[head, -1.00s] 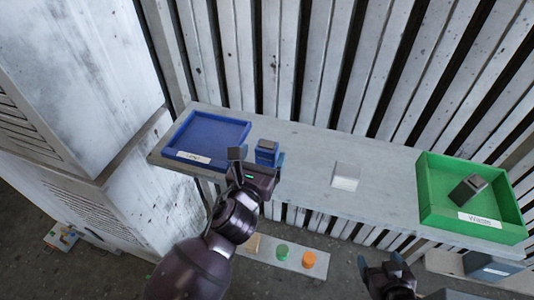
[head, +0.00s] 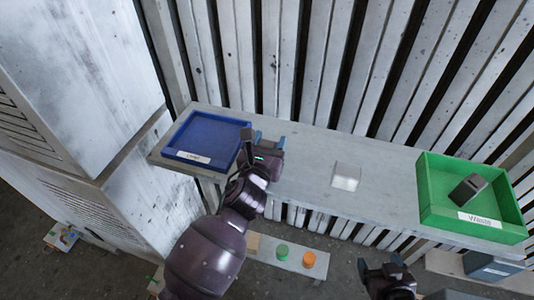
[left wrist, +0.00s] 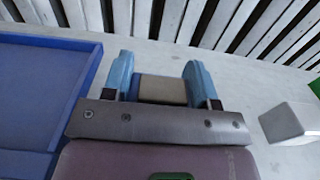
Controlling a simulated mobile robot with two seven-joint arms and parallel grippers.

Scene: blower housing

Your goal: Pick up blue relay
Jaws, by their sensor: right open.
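The blue relay, a small block with a grey-tan top, stood on the grey shelf in the earlier head view. My left gripper hides most or all of it in the head view now. In the left wrist view the block's top (left wrist: 162,90) shows between the two light-blue fingers. My right gripper (head: 382,265) is open and empty, low in front of the shelf.
A blue tray (head: 175,138) lies left of my left gripper. A pale cube (head: 346,177) stands mid-shelf on the grey shelf (head: 300,180). A green bin (head: 432,220) at the right holds a dark block (head: 467,190). A slatted wall is behind.

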